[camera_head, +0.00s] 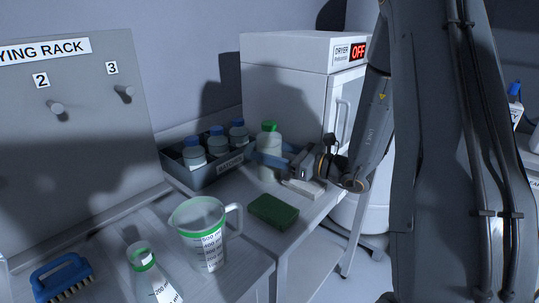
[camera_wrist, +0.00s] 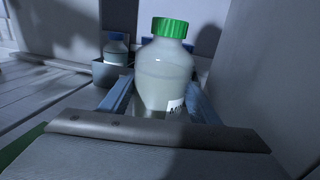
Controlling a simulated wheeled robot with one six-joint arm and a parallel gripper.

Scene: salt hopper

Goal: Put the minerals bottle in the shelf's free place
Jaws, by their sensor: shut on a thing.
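The minerals bottle (camera_head: 268,143) is pale with a green cap and stands upright beside the dark crate. In the wrist view the same bottle (camera_wrist: 163,75) fills the middle, and its label shows only the first letters, starting with "M". My gripper (camera_head: 268,161) reaches in from the right and is shut on the bottle's body. In the wrist view its blue fingers (camera_wrist: 160,103) lie on both sides of the bottle. I cannot tell whether the bottle's base touches the table. No shelf with a free place can be made out for certain.
A crate (camera_head: 227,167) with several blue-capped bottles is left of the bottle. The dryer (camera_head: 285,85) reading "OFF" stands close behind. A green sponge (camera_head: 273,212), a measuring jug (camera_head: 204,240), a flask (camera_head: 149,280) and a brush (camera_head: 62,277) are in front. A drying rack (camera_head: 85,130) rises at left.

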